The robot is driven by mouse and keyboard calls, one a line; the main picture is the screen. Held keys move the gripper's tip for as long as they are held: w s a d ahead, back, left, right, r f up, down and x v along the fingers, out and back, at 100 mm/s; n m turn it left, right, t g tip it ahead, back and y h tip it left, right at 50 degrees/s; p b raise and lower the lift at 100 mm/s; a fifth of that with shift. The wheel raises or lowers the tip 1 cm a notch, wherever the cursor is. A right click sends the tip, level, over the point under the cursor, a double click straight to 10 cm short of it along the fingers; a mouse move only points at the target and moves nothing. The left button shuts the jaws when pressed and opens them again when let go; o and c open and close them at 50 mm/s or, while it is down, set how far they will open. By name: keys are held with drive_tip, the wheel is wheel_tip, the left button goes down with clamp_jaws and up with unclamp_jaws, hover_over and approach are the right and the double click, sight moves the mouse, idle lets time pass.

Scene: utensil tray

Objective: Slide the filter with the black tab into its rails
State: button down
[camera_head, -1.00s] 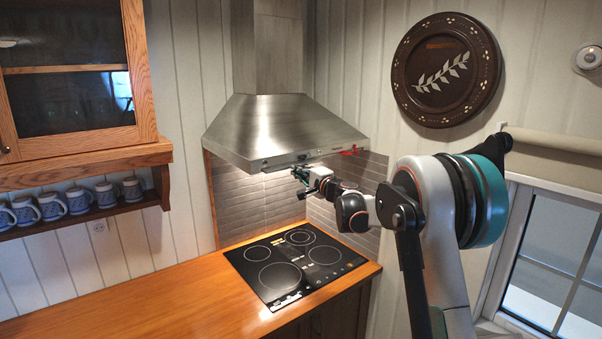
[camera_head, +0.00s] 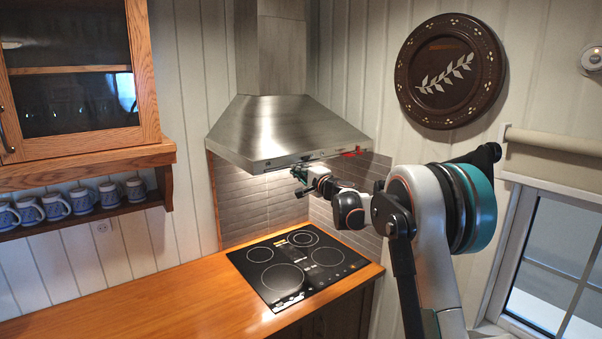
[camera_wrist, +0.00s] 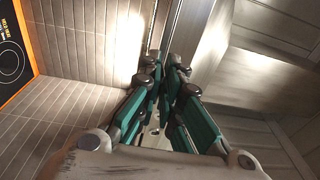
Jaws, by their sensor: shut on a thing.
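The steel range hood (camera_head: 285,130) hangs above the cooktop. My gripper (camera_head: 299,173) is just under the hood's front lower edge in the head view. In the wrist view its teal fingers (camera_wrist: 167,66) are closed together, with the fingertips at a metal edge. That edge seems to belong to the filter (camera_wrist: 180,30), a narrow pale metal panel running up from the fingertips. The black tab cannot be made out and seems hidden between the fingertips. The rails are hidden inside the hood in the head view.
A red piece (camera_head: 352,153) shows at the hood's right lower edge. The black cooktop (camera_head: 298,262) lies below on the wooden counter (camera_head: 170,295), which is clear. A shelf with several mugs (camera_head: 83,199) is at left. Tiled walls close in behind the gripper.

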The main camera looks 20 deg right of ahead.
drive_tip(key=shift+x, duration=1)
drive_tip(key=shift+a, duration=0.1)
drive_tip(key=c, duration=1.7)
unclamp_jaws()
drive_tip(key=shift+s, duration=0.1)
drive_tip(key=v, duration=1.2)
